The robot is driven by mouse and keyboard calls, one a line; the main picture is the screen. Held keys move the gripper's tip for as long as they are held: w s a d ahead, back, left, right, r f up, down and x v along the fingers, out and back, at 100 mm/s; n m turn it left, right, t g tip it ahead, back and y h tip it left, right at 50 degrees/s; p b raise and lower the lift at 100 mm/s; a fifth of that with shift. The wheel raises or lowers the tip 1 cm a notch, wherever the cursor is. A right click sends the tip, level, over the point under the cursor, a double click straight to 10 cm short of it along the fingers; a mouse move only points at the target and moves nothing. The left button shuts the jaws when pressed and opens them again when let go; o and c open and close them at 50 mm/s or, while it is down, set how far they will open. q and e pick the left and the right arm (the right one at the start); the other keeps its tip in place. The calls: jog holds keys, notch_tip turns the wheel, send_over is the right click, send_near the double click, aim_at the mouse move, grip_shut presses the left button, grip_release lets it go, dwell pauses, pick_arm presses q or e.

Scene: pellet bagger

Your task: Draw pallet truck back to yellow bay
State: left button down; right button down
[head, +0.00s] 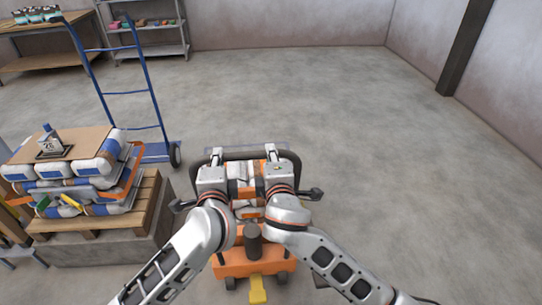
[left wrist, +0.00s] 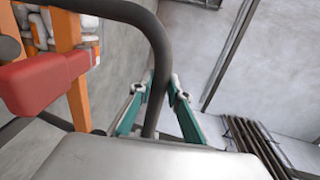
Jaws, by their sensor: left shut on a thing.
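The orange pallet truck (head: 232,267) stands upright in front of me at the bottom middle of the head view. Its dark looped handle (head: 243,154) rises between my two hands. My left gripper (head: 216,157) is at the left side of the loop. In the left wrist view its teal fingers (left wrist: 157,108) close on either side of the dark handle bar (left wrist: 160,55). My right gripper (head: 274,154) is at the right side of the loop; its fingers are too hidden to tell their state. The truck's forks are hidden, and no yellow bay is recognisable.
A wooden pallet (head: 92,207) with stacked white-and-blue bags stands close on the left. A blue hand truck (head: 125,93) stands behind it. Shelving (head: 147,48) and a wooden bench (head: 40,52) are at the back left. Open concrete floor lies ahead and right; a dark post (head: 465,45) is at the right wall.

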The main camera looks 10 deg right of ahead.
pick_arm(q)
jog(key=shift+s+f, duration=0.15)
jog(key=shift+s, duration=0.15)
jog(key=c, duration=1.9)
grip_release()
jog(key=shift+s, duration=0.3)
jog(key=shift+w, duration=0.2)
pick_arm(e)
jog(key=shift+s, duration=0.4)
pick_arm(q)
jog(key=s+r, duration=0.4)
jog(key=r, duration=0.1)
jog(key=s+r, duration=0.2)
jog(key=shift+r, duration=0.15)
pick_arm(e)
jog(key=c, duration=1.9)
grip_release()
